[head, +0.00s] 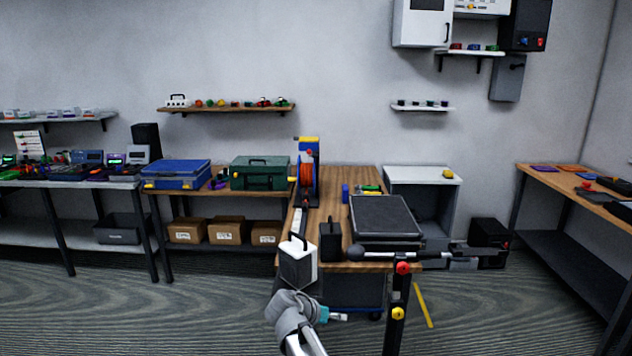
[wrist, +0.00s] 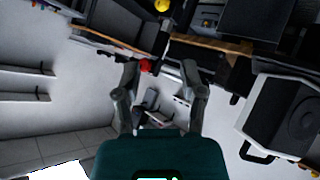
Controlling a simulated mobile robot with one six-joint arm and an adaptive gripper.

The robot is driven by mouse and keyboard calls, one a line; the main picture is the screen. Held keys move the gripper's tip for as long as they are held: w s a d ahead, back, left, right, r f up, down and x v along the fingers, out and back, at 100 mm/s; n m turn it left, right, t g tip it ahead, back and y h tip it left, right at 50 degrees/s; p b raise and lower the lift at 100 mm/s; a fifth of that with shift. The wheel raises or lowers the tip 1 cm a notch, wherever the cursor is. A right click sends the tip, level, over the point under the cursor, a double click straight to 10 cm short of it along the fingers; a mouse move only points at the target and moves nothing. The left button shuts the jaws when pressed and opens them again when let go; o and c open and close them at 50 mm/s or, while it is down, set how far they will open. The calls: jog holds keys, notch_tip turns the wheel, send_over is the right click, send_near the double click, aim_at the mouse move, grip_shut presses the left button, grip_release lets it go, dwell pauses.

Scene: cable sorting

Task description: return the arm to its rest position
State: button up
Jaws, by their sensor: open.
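My arm (head: 302,338) rises from the bottom middle of the head view, in front of the wooden workbench. My gripper (head: 338,317) is small there, with a teal body, and points to the right below the bench's front edge. In the wrist view my gripper (wrist: 160,68) has its two grey fingers spread apart. Nothing is held between them. A red knob (wrist: 145,65) shows between the fingertips, in the background.
The wooden workbench (head: 335,205) carries a black flat case (head: 384,216) and an orange cable reel (head: 307,170). A white box with a black handle (head: 298,262) stands close above my arm. A post with red and yellow knobs (head: 399,295) is to the right. Open floor (head: 200,315) lies left.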

jog(key=s+d+f+n+g+y+p, duration=0.1)
jog(key=s+d+f+n+g+y, duration=0.1)
jog(key=s+d, duration=0.4)
jog(key=s+d+f+n+g+y+p, duration=0.1)
jog(key=s+d+n+g+y+p, duration=0.1)
jog(key=s+d+y, duration=0.4)
jog(key=shift+s+f+n+g+y+p, duration=0.4)
jog(key=shift+s+n+g, duration=0.3)
jog(key=shift+s+g, duration=0.7)
jog(key=shift+s, duration=0.1)
